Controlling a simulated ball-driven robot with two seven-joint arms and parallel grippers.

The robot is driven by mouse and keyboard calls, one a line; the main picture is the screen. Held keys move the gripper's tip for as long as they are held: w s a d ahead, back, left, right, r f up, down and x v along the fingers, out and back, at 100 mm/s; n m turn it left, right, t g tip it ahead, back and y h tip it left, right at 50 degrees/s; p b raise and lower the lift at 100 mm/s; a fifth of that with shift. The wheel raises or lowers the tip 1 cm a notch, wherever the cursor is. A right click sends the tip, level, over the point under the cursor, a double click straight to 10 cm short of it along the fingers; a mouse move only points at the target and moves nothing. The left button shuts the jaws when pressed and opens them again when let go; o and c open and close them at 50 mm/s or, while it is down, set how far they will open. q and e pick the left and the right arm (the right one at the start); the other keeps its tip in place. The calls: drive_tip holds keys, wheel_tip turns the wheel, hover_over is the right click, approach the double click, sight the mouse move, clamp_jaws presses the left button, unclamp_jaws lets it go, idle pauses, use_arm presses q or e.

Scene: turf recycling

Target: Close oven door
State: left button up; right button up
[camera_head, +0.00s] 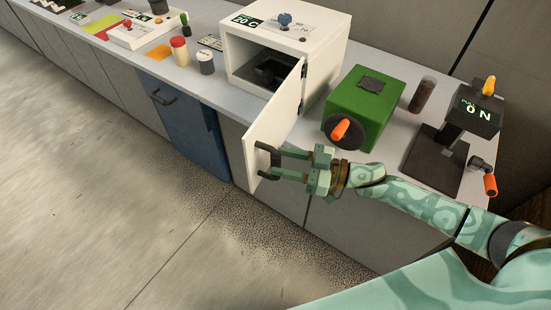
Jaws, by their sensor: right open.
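The white oven (318,38) stands on the counter at the upper middle. Its door (269,132) is swung wide open and juts out past the counter's front edge. Inside the oven sits a dark object (271,70). A dark handle (268,160) is on the door's face near its free edge. My right gripper (279,162) is open at this handle, with its fingertips close to it. I cannot tell whether they touch it. My left gripper is not in view.
A green box (366,108) with an orange-handled crank and a dark press-like device (450,140) stand right of the oven. Red-lidded (179,50) and black-lidded (205,62) jars stand left. A blue cabinet front (185,115) is below. The floor in front is clear.

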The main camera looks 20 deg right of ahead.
drive_tip(key=shift+x, duration=1.35)
clamp_jaws()
drive_tip(key=shift+w+a, duration=0.1)
